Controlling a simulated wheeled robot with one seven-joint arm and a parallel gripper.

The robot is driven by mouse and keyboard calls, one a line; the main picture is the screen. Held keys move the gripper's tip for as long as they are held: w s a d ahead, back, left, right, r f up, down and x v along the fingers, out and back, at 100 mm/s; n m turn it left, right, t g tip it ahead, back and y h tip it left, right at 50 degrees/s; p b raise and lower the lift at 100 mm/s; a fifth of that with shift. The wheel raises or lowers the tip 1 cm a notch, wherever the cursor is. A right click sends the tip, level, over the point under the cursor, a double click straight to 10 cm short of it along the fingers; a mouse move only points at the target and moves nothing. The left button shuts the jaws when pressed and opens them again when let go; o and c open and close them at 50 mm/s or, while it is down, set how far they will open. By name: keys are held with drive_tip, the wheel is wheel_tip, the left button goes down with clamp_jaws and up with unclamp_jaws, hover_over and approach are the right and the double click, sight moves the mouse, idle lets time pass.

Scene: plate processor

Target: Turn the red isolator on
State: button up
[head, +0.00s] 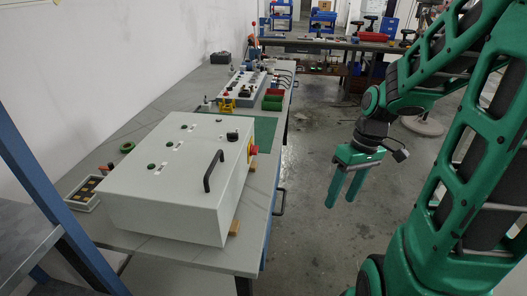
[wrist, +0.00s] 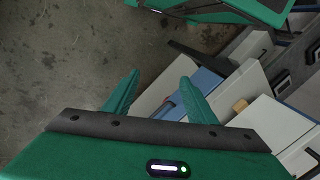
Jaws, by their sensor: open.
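The red isolator (head: 253,150) is a red knob on a yellow plate, on the right-hand side face of the white control box (head: 165,210) in the head view. My gripper (head: 340,193) hangs over the floor to the right of the bench, well apart from the isolator. Its two green fingers point down, open and empty. The fingers also show in the wrist view (wrist: 157,95), with floor and bench edge beyond. I cannot make out the isolator in the wrist view.
The bench (head: 190,258) runs along the left wall, with a blue edge. A small tray of parts (head: 85,193) sits left of the box. A grey panel with a yellow part (head: 226,103) and red and green bins (head: 272,100) stand farther back. The floor between bench and gripper is clear.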

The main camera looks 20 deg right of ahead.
drive_tip(key=w+a+f+n+y, duration=0.3)
drive_tip(key=w+f+n+y, duration=0.15)
drive_tip(key=w, duration=0.25)
drive_tip(key=n+t+y, duration=0.6)
drive_tip(key=t+y, duration=0.3)
approach(258, 149)
drive_tip(key=x, duration=0.8)
drive_tip(key=shift+f, duration=0.15)
drive_tip(key=c, duration=1.1)
